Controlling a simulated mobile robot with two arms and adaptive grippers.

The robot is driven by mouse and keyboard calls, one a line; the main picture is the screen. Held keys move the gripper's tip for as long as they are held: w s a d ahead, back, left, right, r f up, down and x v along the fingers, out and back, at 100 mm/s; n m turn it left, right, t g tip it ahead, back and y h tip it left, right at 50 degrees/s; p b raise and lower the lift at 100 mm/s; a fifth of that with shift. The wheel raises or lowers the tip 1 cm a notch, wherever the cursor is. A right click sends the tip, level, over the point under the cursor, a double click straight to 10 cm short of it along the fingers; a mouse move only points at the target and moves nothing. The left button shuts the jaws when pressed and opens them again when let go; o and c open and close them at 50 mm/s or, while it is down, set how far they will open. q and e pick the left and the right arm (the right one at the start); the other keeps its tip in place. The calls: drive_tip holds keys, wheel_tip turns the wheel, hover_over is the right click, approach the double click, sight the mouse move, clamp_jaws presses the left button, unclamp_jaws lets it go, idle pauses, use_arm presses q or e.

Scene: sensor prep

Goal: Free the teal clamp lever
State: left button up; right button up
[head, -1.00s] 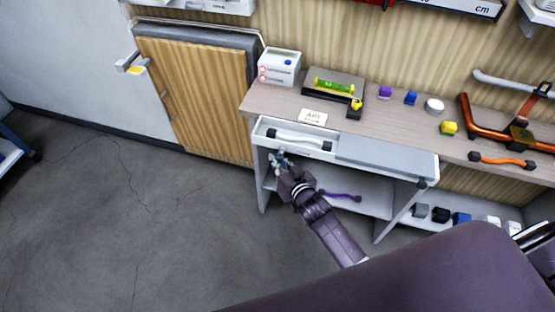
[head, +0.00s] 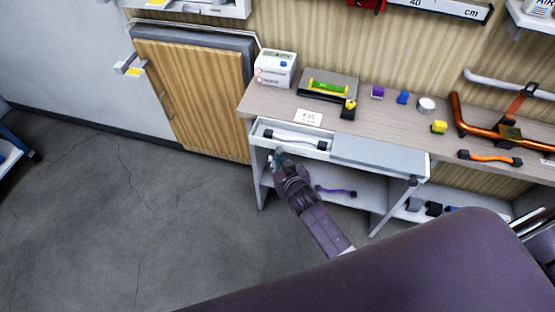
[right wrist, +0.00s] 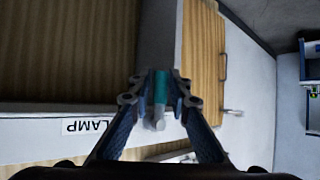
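The teal clamp lever (right wrist: 161,88) shows in the right wrist view, with a pale rounded end, between the fingertips of my right gripper (right wrist: 161,92). The fingers have closed in on it from both sides and appear to touch it. In the head view my right gripper (head: 279,158) is at the left part of the white drawer front, below the tray (head: 262,131); it hides most of the lever there. A label (right wrist: 88,126) reading "LAMP", its start cut off or hidden, is upside down in the wrist view. My left gripper is not in view.
A white hose (head: 295,139) with dark ends lies in the tray. A grey cover (head: 380,154) fills the right side. The bench (head: 275,101) holds a boxed device (head: 275,69), a green level (head: 328,88) and small blocks. A purple hose (head: 335,191) lies on the shelf below. Floor at left is clear.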

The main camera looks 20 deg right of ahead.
drive_tip(key=shift+o, duration=1)
drive_tip(key=shift+s, duration=0.1)
drive_tip(key=v, duration=1.2)
drive_tip(key=shift+f, duration=0.1)
